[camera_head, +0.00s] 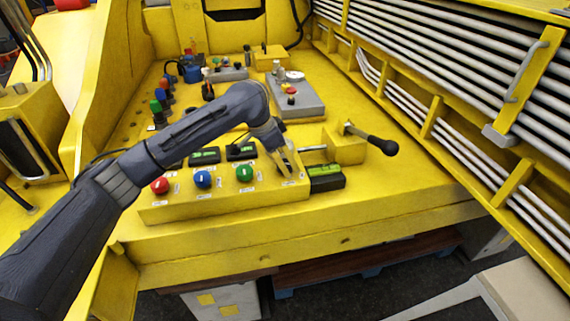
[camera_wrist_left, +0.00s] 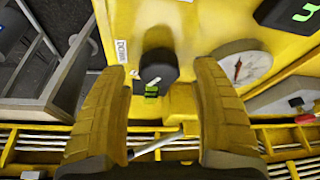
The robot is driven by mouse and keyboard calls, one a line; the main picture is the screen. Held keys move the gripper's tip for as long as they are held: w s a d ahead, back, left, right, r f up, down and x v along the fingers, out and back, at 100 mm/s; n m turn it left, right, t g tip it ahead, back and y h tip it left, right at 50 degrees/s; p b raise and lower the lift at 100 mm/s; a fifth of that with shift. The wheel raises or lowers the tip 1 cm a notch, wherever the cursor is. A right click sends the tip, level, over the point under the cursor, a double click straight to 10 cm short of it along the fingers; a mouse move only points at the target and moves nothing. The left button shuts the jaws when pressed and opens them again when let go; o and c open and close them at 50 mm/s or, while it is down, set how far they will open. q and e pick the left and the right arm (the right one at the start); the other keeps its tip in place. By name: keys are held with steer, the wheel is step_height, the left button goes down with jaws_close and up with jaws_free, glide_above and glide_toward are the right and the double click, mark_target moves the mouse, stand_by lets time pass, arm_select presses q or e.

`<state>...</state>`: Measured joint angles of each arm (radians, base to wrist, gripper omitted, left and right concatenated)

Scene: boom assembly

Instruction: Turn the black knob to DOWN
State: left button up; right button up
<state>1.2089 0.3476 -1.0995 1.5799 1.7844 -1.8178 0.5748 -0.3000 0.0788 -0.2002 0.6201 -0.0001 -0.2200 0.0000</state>
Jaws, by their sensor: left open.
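The black knob (camera_wrist_left: 157,66) stands on the yellow panel in the left wrist view, with a small white mark near its lower edge. A white label reading DOWN (camera_wrist_left: 121,52) is to its left. My left gripper (camera_wrist_left: 160,72) is open, with one yellow finger on each side of the knob and a visible gap on both sides. In the head view my left gripper (camera_head: 290,166) points down at the right end of the control panel and hides most of the knob. My right gripper is in neither view.
Red (camera_head: 160,186), blue (camera_head: 203,180) and green (camera_head: 245,174) knobs line the panel left of the gripper. A black-and-green level (camera_head: 327,178) sits just right of it. A lever with a black handle (camera_head: 382,145) sticks out beyond.

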arm_select(q)
steer(key=shift+x, duration=0.85)
steer(key=c, duration=1.3)
